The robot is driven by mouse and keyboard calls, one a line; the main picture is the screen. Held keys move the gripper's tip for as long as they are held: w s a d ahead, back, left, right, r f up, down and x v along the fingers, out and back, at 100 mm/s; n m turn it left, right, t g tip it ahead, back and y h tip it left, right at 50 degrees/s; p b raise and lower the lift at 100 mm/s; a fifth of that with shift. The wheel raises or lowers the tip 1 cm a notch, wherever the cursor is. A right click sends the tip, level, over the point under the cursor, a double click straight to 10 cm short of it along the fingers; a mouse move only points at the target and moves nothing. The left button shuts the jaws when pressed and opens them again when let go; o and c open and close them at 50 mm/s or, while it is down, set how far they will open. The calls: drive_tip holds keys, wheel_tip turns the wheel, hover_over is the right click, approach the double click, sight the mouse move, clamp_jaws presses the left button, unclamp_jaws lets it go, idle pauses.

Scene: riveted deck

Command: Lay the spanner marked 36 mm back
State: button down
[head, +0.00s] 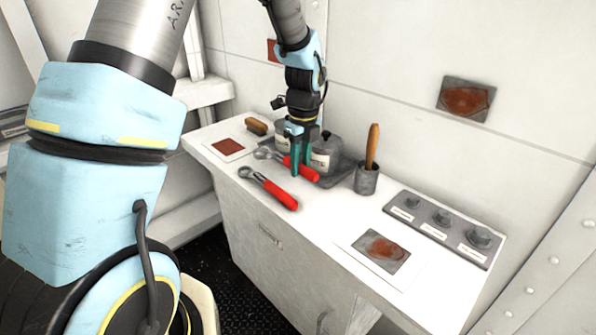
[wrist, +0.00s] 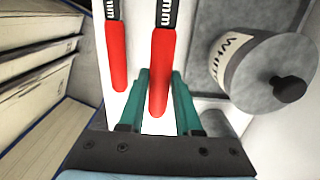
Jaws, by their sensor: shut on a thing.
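Two spanners with red handles and grey ring ends are on the white counter top (head: 330,212). My gripper (head: 301,166) is shut on the handle of the farther spanner (head: 311,174), which also shows between the teal fingers in the wrist view (wrist: 162,60). The nearer spanner (head: 281,195) lies apart, left of the fingers in the wrist view (wrist: 117,55). Each black shaft carries a white marking, but only "mm" shows; the numbers are cut off. I cannot tell which is 36 mm, nor whether the held one touches the counter.
A grey labelled canister (wrist: 268,70) stands close to the right of my fingers in the wrist view. A pot with a wooden handle (head: 367,178), a knob panel (head: 437,230), a rusty sample plate (head: 381,250) and a brush (head: 256,127) are also on the counter.

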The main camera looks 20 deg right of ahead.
wheel_tip(320, 180, down, 4)
drive_tip(key=shift+r+p, duration=0.25)
drive_tip(key=shift+p, duration=0.2)
drive_tip(key=c, duration=0.6)
unclamp_jaws()
